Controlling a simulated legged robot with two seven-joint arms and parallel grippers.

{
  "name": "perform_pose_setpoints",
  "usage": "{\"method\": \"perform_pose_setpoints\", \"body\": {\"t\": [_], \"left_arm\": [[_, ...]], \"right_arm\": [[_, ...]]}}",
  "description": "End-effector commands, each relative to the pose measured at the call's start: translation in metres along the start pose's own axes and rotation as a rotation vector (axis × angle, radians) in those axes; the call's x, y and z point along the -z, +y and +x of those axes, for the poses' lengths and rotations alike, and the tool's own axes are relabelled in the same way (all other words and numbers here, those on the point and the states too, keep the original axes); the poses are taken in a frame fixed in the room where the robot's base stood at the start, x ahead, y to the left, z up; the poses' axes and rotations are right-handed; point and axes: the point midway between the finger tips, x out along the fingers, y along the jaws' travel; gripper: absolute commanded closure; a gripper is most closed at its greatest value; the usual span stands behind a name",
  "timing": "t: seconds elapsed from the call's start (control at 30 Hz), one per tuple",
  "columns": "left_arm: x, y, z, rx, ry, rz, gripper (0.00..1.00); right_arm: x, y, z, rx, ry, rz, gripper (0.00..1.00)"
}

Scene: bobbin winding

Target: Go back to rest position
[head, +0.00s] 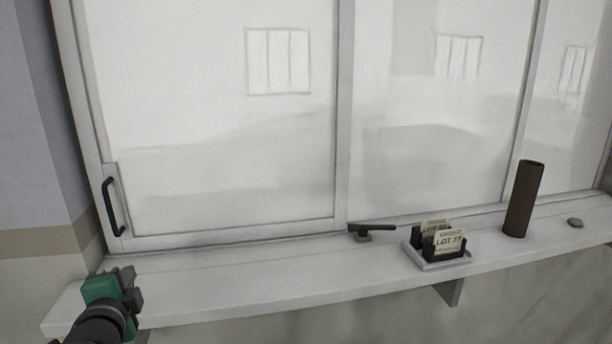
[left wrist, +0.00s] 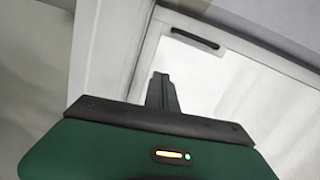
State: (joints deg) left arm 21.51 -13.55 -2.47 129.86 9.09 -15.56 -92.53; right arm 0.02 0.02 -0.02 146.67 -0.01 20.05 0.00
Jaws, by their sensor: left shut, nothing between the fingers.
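My left gripper (head: 128,283) is at the lower left of the head view, over the left end of the white window sill (head: 250,290). Its fingers are shut with nothing between them. In the left wrist view the closed fingers (left wrist: 162,90) point toward the window frame and stand apart from the black handle (left wrist: 195,38). That black handle also shows in the head view (head: 113,207), on the left edge of the sliding pane, above my gripper. My right gripper is not in view.
On the sill stand a black latch (head: 372,231), a small tray (head: 440,264) with lot cards (head: 448,241), a brown cylinder (head: 523,198) and a grey stone-like piece (head: 575,222). A wall (head: 30,130) borders the window on the left. The sill's left-middle stretch is clear.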

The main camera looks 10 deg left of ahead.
Motion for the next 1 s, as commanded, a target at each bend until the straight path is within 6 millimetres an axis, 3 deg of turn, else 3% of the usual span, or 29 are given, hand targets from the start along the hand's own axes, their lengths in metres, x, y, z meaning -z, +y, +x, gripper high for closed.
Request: {"method": "perform_pose_setpoints", "body": {"t": [0.17,0.27,0.33,0.5,0.6,0.73,1.0], "left_arm": [[0.031,0.070,-0.001,-0.194,0.043,-0.196,1.00],[0.051,0.125,-0.010,-0.352,0.039,-0.342,1.00],[0.067,0.173,-0.024,-0.496,0.007,-0.466,1.00],[0.090,0.300,-0.093,-0.873,-0.254,-0.768,1.00],[0.087,0.346,-0.135,-0.998,-0.452,-0.873,1.00],[0.080,0.372,-0.164,-1.051,-0.608,-0.934,1.00],[0.079,0.374,-0.167,-1.054,-0.634,-0.948,1.00]], "right_arm": [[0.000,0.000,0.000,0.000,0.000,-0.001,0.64],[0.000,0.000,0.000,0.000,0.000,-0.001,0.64],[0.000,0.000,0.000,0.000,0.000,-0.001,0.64],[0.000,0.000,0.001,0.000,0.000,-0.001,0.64],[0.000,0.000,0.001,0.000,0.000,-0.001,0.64],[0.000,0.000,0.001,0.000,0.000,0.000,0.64],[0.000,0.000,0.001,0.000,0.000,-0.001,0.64]]}}
